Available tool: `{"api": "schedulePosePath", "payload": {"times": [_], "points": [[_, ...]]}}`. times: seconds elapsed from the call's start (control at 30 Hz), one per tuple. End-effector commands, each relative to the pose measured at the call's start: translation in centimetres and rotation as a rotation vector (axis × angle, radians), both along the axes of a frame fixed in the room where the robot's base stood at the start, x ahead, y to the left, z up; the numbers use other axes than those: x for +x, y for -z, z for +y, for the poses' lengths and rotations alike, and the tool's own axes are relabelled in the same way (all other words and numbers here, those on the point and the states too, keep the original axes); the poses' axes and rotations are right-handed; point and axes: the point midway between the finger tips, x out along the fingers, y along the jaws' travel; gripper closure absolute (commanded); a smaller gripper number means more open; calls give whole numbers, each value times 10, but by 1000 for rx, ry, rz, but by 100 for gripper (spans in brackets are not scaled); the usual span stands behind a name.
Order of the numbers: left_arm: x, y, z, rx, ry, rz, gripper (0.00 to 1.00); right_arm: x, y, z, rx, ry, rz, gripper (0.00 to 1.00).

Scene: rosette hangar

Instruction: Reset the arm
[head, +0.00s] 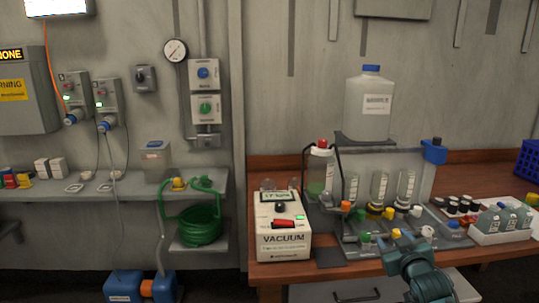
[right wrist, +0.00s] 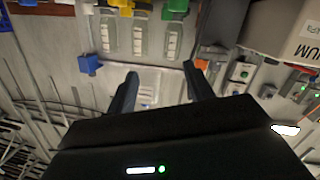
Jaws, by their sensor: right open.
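My right arm comes in from the bottom right of the head view, and its teal gripper (head: 405,245) is over the front of the bench rack. In the right wrist view the two dark fingers of my right gripper (right wrist: 160,77) stand apart with nothing held between them. A pale panel shows beyond the fingers; I cannot tell whether they touch anything. My left arm and gripper are not in view.
A wooden bench (head: 280,268) carries the white vacuum unit (head: 283,240), a rack with capped bottles (head: 378,187) and colored valves, and a white tray of bottles (head: 500,238). A large jug (head: 368,105) stands on a raised shelf.

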Motion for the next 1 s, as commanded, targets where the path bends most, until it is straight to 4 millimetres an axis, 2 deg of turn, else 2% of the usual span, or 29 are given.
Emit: {"api": "schedulePosePath", "payload": {"times": [0.03,0.17,0.27,0.3,0.43,0.5,0.6,0.7,0.83,1.0], "points": [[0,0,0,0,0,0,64,-15,22,12,6,-19,29,48],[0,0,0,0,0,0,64,-61,75,44,28,-69,104,48],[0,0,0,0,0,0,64,-110,116,73,60,-113,175,48],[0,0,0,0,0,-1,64,-133,132,85,77,-130,206,48],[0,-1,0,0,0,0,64,-213,171,123,143,-177,307,48],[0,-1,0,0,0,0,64,-254,184,140,181,-194,356,48],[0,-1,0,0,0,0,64,-302,192,158,229,-207,413,48],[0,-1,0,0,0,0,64,-335,194,169,266,-212,452,48],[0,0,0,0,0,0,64,-356,194,176,289,-214,477,48],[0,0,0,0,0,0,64,-360,194,178,293,-214,483,48]]}}
